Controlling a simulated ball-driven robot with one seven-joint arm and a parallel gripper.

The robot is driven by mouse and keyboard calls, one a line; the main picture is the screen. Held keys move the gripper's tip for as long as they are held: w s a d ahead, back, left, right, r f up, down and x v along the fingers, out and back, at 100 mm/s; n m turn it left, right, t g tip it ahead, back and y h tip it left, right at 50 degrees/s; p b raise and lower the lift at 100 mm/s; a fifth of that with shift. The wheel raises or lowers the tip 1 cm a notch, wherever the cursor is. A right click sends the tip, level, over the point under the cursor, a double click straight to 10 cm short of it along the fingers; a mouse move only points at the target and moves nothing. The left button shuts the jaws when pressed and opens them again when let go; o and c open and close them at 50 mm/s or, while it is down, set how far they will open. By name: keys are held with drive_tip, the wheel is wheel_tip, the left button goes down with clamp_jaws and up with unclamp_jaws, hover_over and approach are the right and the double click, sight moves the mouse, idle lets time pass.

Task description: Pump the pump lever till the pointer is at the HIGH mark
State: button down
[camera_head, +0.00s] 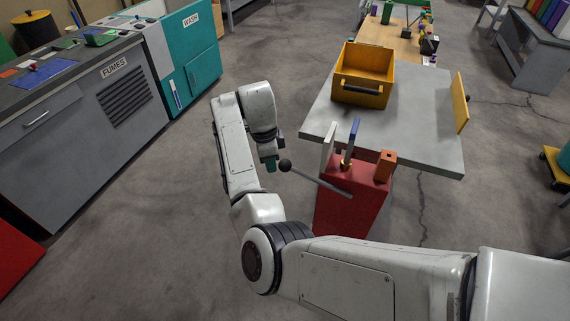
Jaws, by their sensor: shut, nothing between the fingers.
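The red pump body (349,208) stands on the floor against the near edge of a grey table. The pointer and the HIGH mark cannot be made out.
A yellow open box (364,75) sits on the grey table (415,130), and a yellow panel (460,102) stands at its right edge. A grey FUMES cabinet (95,115) and teal WASH cabinet (195,60) line the left. The floor between them and the pump is clear.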

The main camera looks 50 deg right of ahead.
wheel_tip(320, 180, up, 11)
drive_tip(key=shift+w+a+f, duration=0.15)
drive_tip(key=shift+w+a, duration=0.15)
drive_tip(key=shift+a, duration=0.05)
idle(0.3)
idle(1.3)
drive_tip(key=s+d+f+n+t+h, duration=0.1)
drive_tip(key=s+f+n+h, duration=0.1)
drive_tip(key=s+f+n, duration=1.15)
drive_tip(key=s+a+f+n+y, duration=0.1)
drive_tip(key=s+a+f+n, duration=0.1)
drive_tip(key=s+a+n, duration=0.4)
drive_tip(key=s+a+f+n+y, duration=0.1)
drive_tip(key=s+a+f+n, duration=0.2)
drive_tip(key=s, duration=0.9)
drive_tip(key=a+n, duration=0.3)
drive_tip(key=a, duration=0.1)
drive_tip(key=shift+s+f+t+y, duration=0.3)
drive_tip(key=shift+t+y, duration=0.1)
